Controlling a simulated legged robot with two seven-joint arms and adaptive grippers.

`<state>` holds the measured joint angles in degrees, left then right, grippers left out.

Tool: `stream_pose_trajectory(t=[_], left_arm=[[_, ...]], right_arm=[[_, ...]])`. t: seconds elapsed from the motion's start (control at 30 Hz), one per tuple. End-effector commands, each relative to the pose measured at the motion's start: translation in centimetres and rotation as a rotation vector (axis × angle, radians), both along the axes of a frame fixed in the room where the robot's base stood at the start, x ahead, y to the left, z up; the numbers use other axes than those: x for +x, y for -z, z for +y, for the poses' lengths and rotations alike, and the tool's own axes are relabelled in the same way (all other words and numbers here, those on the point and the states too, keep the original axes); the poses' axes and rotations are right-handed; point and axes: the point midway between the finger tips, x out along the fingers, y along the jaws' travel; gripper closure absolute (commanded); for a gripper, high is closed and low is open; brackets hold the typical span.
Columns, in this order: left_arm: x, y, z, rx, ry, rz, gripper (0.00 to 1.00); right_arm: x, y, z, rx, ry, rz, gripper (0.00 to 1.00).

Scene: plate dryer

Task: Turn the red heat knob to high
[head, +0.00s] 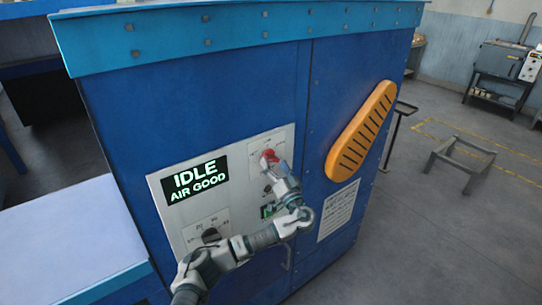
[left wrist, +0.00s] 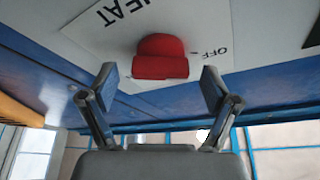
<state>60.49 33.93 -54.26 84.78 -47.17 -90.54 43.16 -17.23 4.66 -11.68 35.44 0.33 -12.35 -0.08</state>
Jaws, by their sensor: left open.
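The red heat knob (head: 269,157) sits on the white control panel (head: 159,182) on the front of the blue machine. In the left wrist view the red knob (left wrist: 160,57) stands out from the panel between the printed words HEAT and OFF. My left gripper (left wrist: 158,75) is open, with one finger on each side of the knob and a gap to it on both sides. In the head view my left gripper (head: 277,167) is at the knob and partly hides it. Which setting the knob points to cannot be told. My right gripper is not in view.
A display (head: 195,181) on the panel reads IDLE, AIR GOOD. A black knob (head: 210,235) is lower left on the panel. An orange slotted cover (head: 361,131) sticks out to the right. A white table (head: 70,240) stands at the left. The floor at right holds a low stand (head: 461,160).

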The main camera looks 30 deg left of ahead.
Motion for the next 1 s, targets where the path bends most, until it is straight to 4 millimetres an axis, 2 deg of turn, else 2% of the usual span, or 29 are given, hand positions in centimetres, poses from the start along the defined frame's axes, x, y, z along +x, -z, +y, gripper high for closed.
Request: stream_pose_trajectory(t=[0.2, 0.53, 0.57, 0.7, 0.8, 1.0], left_arm=[[1.3, -0.9, 1.8, 0.001, 0.0, 0.0, 0.12], [1.5, -0.8, 2.4, -0.002, 0.001, 0.001, 0.12], [1.5, -0.8, 2.4, -0.002, 0.001, 0.001, 0.18], [1.5, -0.8, 2.4, -0.002, 0.001, 0.001, 0.53], [1.5, -0.8, 2.4, -0.001, 0.001, 0.001, 0.73], [1.6, -0.7, 2.3, 0.001, 0.002, 0.008, 0.73]], right_arm=[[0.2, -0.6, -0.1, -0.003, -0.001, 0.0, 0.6], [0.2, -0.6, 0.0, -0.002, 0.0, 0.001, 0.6], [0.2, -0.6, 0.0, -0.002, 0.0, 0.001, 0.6], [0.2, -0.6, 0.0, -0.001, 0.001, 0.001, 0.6], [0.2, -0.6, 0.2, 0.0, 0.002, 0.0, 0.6], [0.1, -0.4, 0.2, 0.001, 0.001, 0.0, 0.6]])
